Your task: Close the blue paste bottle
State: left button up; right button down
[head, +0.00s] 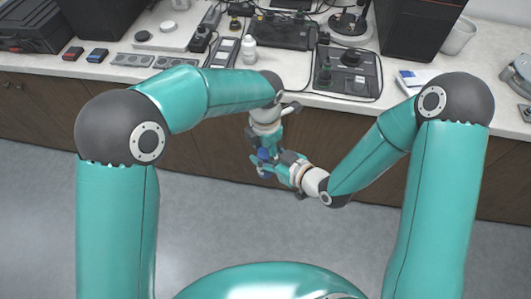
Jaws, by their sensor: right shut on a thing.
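A small blue thing, which looks like the blue paste bottle (264,155), is held out in front of the counter, above the floor. My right gripper (275,168) reaches it from the right and is shut on it. My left gripper (263,145) comes down from above, right at the top of the blue thing. Its fingers overlap the bottle and the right gripper, so I cannot tell whether it is open or shut. The cap cannot be made out separately, and most of the bottle is hidden by the fingers.
The white counter (490,112) runs across the back, with its front edge just beyond my grippers. A white bottle (249,48), a black device (350,72) and a white cup (458,37) stand on it. The floor (240,225) below is clear.

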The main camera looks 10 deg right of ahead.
pick_arm(q)
jog(key=c, duration=0.8)
jog(key=o, duration=1.2)
jog(key=shift+c, duration=0.2)
jog(key=shift+r, duration=0.1)
jog(key=shift+r, duration=2.2)
jog(key=o, duration=0.6)
jog(key=shift+c, duration=0.2)
jog(key=shift+r, duration=0.1)
notch_tip(320, 180, up, 12)
jog(key=shift+w+a+f, duration=0.1)
jog(key=shift+f, duration=0.1)
